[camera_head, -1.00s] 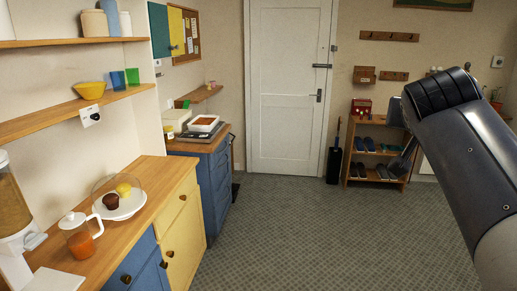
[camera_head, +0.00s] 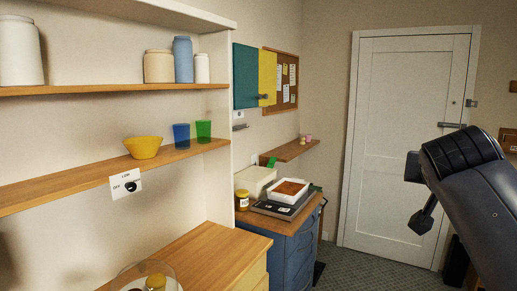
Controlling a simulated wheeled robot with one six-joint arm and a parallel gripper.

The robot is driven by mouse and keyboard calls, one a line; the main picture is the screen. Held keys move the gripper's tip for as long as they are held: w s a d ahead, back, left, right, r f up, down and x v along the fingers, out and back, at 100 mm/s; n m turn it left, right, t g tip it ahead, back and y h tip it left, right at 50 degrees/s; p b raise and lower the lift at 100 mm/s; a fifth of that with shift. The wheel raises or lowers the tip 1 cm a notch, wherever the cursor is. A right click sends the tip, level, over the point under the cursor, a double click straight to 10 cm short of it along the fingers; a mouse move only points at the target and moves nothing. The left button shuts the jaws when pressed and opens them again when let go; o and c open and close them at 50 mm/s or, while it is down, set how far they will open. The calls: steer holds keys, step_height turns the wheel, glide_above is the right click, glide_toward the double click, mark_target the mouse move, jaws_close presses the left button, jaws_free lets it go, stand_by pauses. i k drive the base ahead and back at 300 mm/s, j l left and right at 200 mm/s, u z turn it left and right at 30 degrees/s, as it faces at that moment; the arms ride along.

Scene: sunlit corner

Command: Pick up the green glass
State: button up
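The green glass (camera_head: 203,131) stands upright near the right end of the lower wall shelf (camera_head: 110,172). A blue glass (camera_head: 181,136) stands just left of it, and a yellow bowl (camera_head: 143,147) is further left. My gripper (camera_head: 420,221) is at the right of the view, well away from the glass, in front of the door. Its fingers are small and dark here, and I cannot tell whether they are open or shut.
An upper shelf (camera_head: 120,89) holds several jars. A white side panel (camera_head: 217,170) closes the shelves' right end. Below is a wooden counter (camera_head: 205,252) with a glass dome. A dark scale (camera_head: 283,206) with a white dish stands on a blue cabinet (camera_head: 291,250).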

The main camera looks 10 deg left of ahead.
mark_target(204, 127)
steer(key=i+u, duration=0.25)
steer(key=i, duration=0.25)
steer(key=i+l+u, duration=0.2)
steer(key=i, duration=0.35)
steer(key=i+l+u, duration=0.25)
steer(key=i, duration=0.25)
steer(key=i+u, duration=0.25)
steer(key=u, duration=0.15)
steer(key=i+l+u, duration=0.2)
steer(key=u, duration=0.2)
steer(key=i+l+u, duration=0.25)
steer(key=u, duration=0.15)
steer(key=i+l+u, duration=0.25)
steer(key=u, duration=0.15)
